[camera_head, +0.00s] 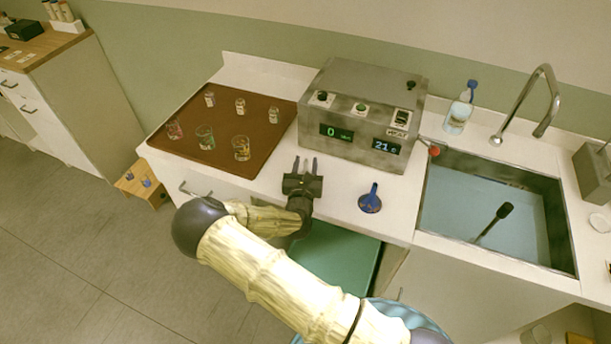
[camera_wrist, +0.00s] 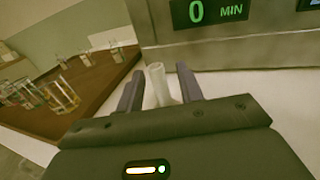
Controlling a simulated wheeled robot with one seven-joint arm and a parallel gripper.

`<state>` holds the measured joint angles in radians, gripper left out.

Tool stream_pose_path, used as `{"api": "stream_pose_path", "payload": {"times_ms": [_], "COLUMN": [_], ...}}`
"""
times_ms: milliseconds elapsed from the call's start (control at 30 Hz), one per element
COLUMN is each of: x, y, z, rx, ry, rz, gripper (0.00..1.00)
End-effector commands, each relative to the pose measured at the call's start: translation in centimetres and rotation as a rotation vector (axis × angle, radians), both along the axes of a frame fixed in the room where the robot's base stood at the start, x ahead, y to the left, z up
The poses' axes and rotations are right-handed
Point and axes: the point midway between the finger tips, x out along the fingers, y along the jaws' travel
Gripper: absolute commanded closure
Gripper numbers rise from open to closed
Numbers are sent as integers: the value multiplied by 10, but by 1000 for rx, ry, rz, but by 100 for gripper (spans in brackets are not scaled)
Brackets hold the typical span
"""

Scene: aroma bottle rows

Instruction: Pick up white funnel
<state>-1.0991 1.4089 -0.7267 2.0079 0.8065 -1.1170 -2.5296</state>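A white funnel (camera_wrist: 158,82) shows in the wrist view, its narrow stem pointing up, close to the front of the steel machine. Its lower part is hidden behind my gripper body. My gripper (camera_head: 305,164) is low over the counter in front of the machine. In the wrist view my gripper (camera_wrist: 159,85) has its two fingers apart, one on each side of the funnel stem, with gaps showing beside the stem. In the head view the white funnel is hard to make out against the white counter.
A blue funnel (camera_head: 370,202) stands right of my gripper. The steel machine (camera_head: 350,155) is right behind it. A brown tray (camera_head: 178,143) with several glass vessels lies left. A sink (camera_head: 470,165) is at the right. Bare counter (camera_head: 335,195) lies between gripper and blue funnel.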

Motion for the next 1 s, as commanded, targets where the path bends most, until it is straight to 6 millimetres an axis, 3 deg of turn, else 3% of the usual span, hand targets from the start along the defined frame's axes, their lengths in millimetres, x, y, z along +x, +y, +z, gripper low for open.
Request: {"api": "stream_pose_path", "payload": {"times_ms": [267,433,467,833,1000], "x": [0,0,0,0,0], "y": [0,0,0,1,1], "z": [0,0,0,3,20], "rx": [0,0,0,1,2], "ry": [0,0,0,-2,-3], "rz": [0,0,0,1,1], "gripper": [65,98,100,100,100]}}
